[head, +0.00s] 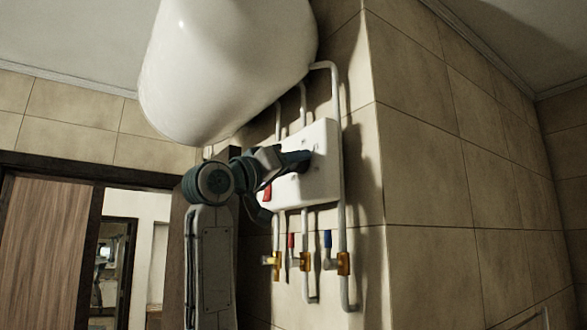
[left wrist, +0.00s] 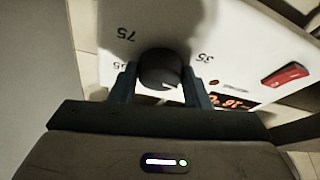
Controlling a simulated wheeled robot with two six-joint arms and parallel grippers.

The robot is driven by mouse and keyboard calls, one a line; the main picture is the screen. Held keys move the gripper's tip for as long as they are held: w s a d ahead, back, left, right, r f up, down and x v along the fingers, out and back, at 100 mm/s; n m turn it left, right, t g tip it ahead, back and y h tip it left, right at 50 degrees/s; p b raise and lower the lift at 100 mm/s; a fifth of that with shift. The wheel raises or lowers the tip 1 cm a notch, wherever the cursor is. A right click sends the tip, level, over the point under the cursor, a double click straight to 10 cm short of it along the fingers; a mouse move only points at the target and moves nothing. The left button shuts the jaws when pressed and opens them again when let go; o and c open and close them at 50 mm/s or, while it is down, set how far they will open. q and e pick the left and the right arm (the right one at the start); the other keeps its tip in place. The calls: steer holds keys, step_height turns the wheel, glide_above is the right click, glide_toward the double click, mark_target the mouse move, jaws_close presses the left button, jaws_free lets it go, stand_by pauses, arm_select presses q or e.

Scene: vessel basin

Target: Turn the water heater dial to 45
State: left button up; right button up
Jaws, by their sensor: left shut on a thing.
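The water heater's white control panel (head: 318,178) is on the tiled wall below the tank. Its round black dial (left wrist: 158,68) shows in the left wrist view, with the printed marks 75 and 35 around it and another mark partly hidden. My left gripper (head: 298,161) reaches the panel from the left and is shut on the dial, one finger on each side of it. In the head view the gripper hides the dial. A red digital display (left wrist: 232,102) is lit beside the dial, its digits hard to read. My right gripper is not in view.
The white tank (head: 225,65) hangs above the panel. A red switch (left wrist: 285,74) is on the panel. White pipes (head: 342,215) run along the panel, with red (head: 290,241) and blue (head: 327,239) valve handles below. A tiled wall corner stands to the right.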

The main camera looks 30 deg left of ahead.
arm_select(q)
steer(key=shift+a+m+g+h, duration=0.1)
steer(key=shift+m+g+h, duration=0.15)
steer(key=shift+m+h, duration=0.7)
steer(key=shift+m+g+h, duration=0.25)
steer(key=shift+m+h, duration=0.1)
steer(key=shift+m, duration=1.5)
steer(key=o, duration=1)
steer(key=shift+s, duration=0.15)
steer(key=b+v, duration=0.6)
steer(key=v, duration=0.4)
steer(key=shift+s+a+f, duration=0.25)
